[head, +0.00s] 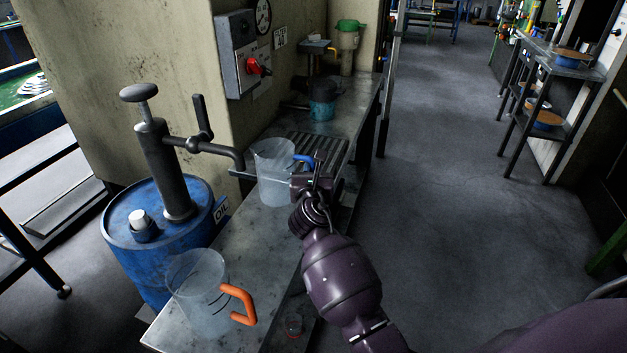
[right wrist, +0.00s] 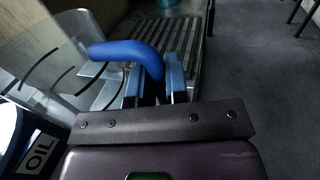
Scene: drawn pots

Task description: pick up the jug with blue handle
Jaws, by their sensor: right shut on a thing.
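The jug with the blue handle (head: 273,172) is a clear jug at the middle of the metal bench in the head view. Its blue handle (head: 303,160) points right, towards my right gripper (head: 316,176). In the right wrist view the blue handle (right wrist: 128,52) runs down between the fingers of my right gripper (right wrist: 155,85), which is shut on it. The clear jug body (right wrist: 55,65) shows to the left there. The jug looks upright; I cannot tell whether its base touches the bench. My left gripper is not in view.
A clear jug with an orange handle (head: 202,290) stands at the bench's near end. A blue oil drum (head: 160,240) with a hand pump (head: 165,165) stands to the left, its spout near the blue-handled jug. The bench (head: 252,240) has a slatted grate behind. Open floor lies right.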

